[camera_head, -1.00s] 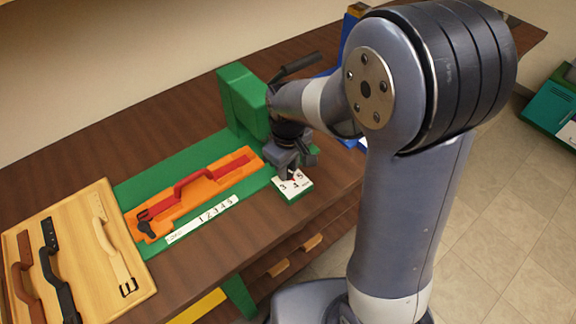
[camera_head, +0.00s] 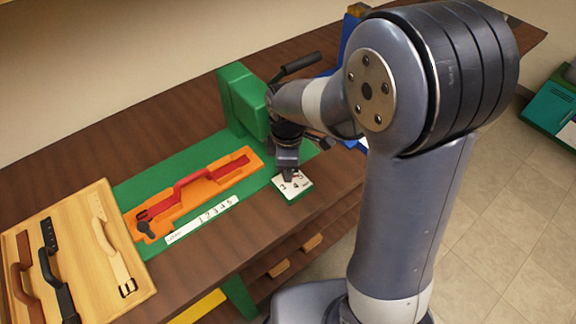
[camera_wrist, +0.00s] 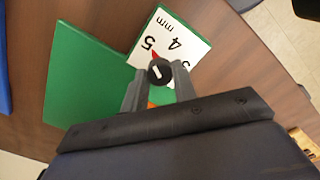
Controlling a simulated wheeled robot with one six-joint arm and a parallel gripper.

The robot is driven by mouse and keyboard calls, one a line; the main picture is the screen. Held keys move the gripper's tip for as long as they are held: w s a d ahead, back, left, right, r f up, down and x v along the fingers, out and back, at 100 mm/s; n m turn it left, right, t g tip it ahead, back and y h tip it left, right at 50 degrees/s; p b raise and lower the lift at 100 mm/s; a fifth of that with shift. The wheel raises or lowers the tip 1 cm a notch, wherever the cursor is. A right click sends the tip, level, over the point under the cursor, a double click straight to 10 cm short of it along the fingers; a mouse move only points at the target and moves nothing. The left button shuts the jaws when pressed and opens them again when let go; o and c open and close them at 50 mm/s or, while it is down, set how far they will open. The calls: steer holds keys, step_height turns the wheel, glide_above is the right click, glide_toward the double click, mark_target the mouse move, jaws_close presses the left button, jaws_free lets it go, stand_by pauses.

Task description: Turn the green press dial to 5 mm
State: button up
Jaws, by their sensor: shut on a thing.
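The green press dial's white face (camera_head: 298,187) lies on a green block at the bench's front, marked 3, 4, 5 and mm. In the wrist view, the dial face (camera_wrist: 181,42) is partly covered by my gripper. A black round knob (camera_wrist: 160,72) with a white mark sits between my gripper's fingers (camera_wrist: 159,80), which are shut on it. A red pointer tip (camera_wrist: 154,55) shows just beyond the knob, at or very near the 5; exact alignment is hard to tell. In the head view, my gripper (camera_head: 287,174) stands over the dial and hides its back part.
A green press (camera_head: 243,105) with a dark lever stands behind my wrist. An orange jig (camera_head: 215,178) holding a red strap lies left of the dial, with a white numbered scale (camera_head: 202,219) in front. A wooden board (camera_head: 85,270) with straps is at far left.

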steer(key=shift+n, duration=0.3)
steer(key=o, duration=1)
step_height(320, 180, up, 11)
steer(key=shift+f, duration=0.15)
stand_by(0.3)
step_height(320, 180, down, 11)
stand_by(0.5)
